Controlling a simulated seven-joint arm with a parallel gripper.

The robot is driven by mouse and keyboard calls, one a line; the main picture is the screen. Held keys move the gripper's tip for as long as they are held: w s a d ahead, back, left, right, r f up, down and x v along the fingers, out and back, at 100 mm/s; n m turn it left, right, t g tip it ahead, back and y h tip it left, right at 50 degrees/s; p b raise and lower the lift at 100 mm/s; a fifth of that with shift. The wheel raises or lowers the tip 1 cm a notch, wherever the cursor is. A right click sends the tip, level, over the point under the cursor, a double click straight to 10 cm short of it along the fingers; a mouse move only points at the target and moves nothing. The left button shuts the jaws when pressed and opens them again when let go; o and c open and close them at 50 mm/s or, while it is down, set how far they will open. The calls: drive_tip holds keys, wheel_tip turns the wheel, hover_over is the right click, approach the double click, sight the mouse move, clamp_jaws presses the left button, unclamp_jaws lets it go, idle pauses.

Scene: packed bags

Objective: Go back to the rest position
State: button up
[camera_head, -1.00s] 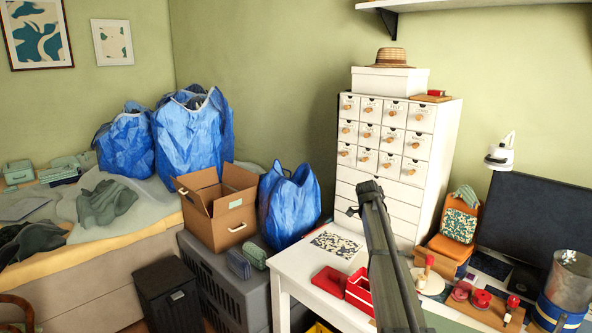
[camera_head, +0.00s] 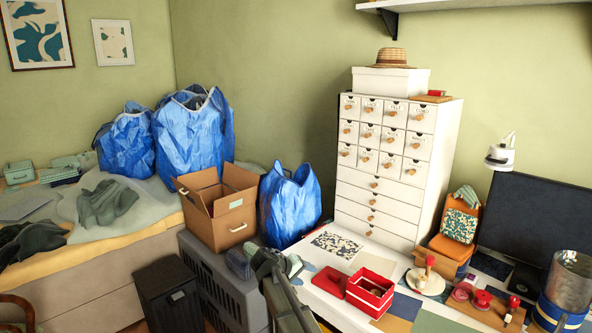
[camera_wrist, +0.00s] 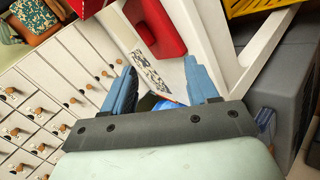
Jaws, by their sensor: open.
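My gripper (camera_head: 265,258) shows in the head view near the left end of the white desk (camera_head: 325,258), in front of the large blue bag (camera_head: 289,207). Part of it is hidden by my own arm. In the wrist view its two blue fingers stand apart with nothing between them (camera_wrist: 159,67), above the desk edge. The gripper holds nothing and appears clear of the things around it.
On the desk are a red open box (camera_head: 371,289), a red lid (camera_head: 332,282) and a speckled card (camera_head: 337,244). Left of my arm are an open cardboard box (camera_head: 220,207), a grey crate (camera_head: 206,277) and a black bin (camera_head: 170,295).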

drive_tip(key=s+d+f+g+y, duration=0.1)
drive_tip(key=s+d+f+g, duration=0.35)
drive_tip(key=s+f, duration=0.9)
drive_tip(key=s+d+f+g+y, duration=0.1)
drive_tip(key=s+d+f+g, duration=0.1)
drive_tip(key=s+d+f, duration=1.15)
drive_tip(key=s+a+f+m+g+y, duration=0.1)
drive_tip(key=s+f, duration=0.4)
drive_tip(key=s, duration=0.5)
drive_tip(key=s+a+f+m+g+y, duration=0.1)
drive_tip(key=s+f, duration=0.4)
drive_tip(key=s, duration=0.5)
drive_tip(key=s+a+f+m+g+y, duration=0.1)
drive_tip(key=s+f+m+g+y, duration=0.1)
drive_tip(key=s, duration=0.9)
wheel_tip(320, 180, down, 3)
drive_tip(key=shift+a+g+y, duration=0.2)
drive_tip(key=shift+g+y, duration=0.7)
drive_tip(key=shift+g, duration=0.35)
